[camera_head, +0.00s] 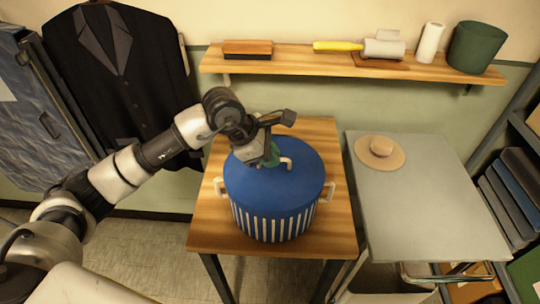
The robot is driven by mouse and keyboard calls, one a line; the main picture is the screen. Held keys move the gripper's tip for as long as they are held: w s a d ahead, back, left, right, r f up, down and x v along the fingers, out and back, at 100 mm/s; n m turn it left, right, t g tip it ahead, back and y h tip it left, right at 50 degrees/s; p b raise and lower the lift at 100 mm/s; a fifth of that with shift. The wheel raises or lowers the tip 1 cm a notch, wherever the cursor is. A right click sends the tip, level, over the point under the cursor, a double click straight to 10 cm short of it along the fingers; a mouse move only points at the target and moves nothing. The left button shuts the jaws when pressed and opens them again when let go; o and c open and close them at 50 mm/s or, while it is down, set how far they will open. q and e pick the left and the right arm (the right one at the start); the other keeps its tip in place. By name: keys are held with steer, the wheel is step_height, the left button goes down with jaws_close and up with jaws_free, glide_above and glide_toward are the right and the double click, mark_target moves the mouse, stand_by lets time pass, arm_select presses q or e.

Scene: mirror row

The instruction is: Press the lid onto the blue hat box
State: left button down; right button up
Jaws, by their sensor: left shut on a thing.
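The blue hat box (275,222) stands on the wooden table, with blue and white vertical stripes and a pale handle on each side. Its round blue lid (262,189) sits on top of it; I cannot tell whether it is fully seated. My left gripper (271,160) is over the rear middle of the lid, shut on the lid's pale handle (287,162). The gripper hides part of the handle and the back of the lid. My right gripper is not in view.
The wooden table (218,229) has bare room around the box. A wall shelf (290,64) holds a brush, a lint roller and a green bin. A dark suit (120,70) hangs behind my left arm.

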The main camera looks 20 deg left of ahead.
arm_select(q)
steer(key=shift+f+b, duration=0.3)
steer(key=shift+b, duration=0.2)
stand_by(0.6)
stand_by(0.5)
steer(key=shift+f+b, duration=0.1)
steer(key=shift+b, duration=0.3)
stand_by(0.4)
steer(key=c, duration=0.6)
jaws_free()
steer(key=shift+c, duration=0.2)
steer(key=shift+r+p, duration=2)
steer(key=shift+r, duration=2.05)
